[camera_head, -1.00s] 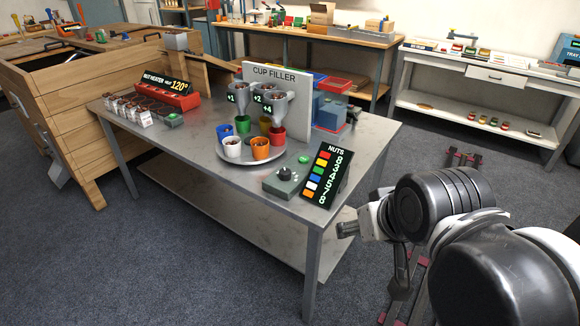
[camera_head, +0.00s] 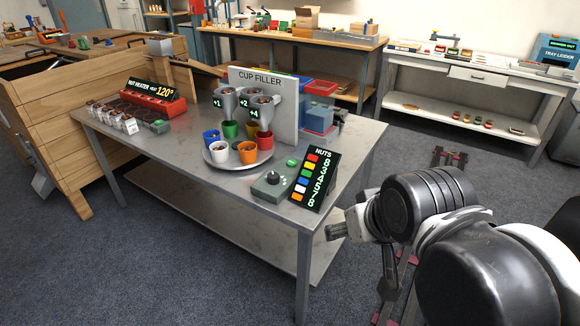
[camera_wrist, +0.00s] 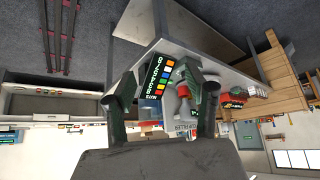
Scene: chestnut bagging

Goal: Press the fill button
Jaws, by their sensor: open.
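The cup filler (camera_head: 284,118) stands on the grey metal table, with funnels marked +1, +2 and +4. A round tray (camera_head: 222,164) of coloured cups sits under the funnels. In front is a grey-green control box (camera_head: 264,192) with a black dial (camera_head: 273,178). A green button (camera_head: 292,163) lies just behind it, on the filler's right; its label cannot be read. My gripper (camera_head: 335,231) is off the table's near right edge, apart from the button. In the wrist view my gripper (camera_wrist: 170,84) is open with empty jaws, and the table appears upside down beyond.
The black NUTS board (camera_head: 316,178) stands at the table's right corner, between my gripper and the dial. The nut heater (camera_head: 153,98) with its own green button (camera_head: 158,126) is at the left. Free grey tabletop (camera_head: 352,150) lies right of the filler.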

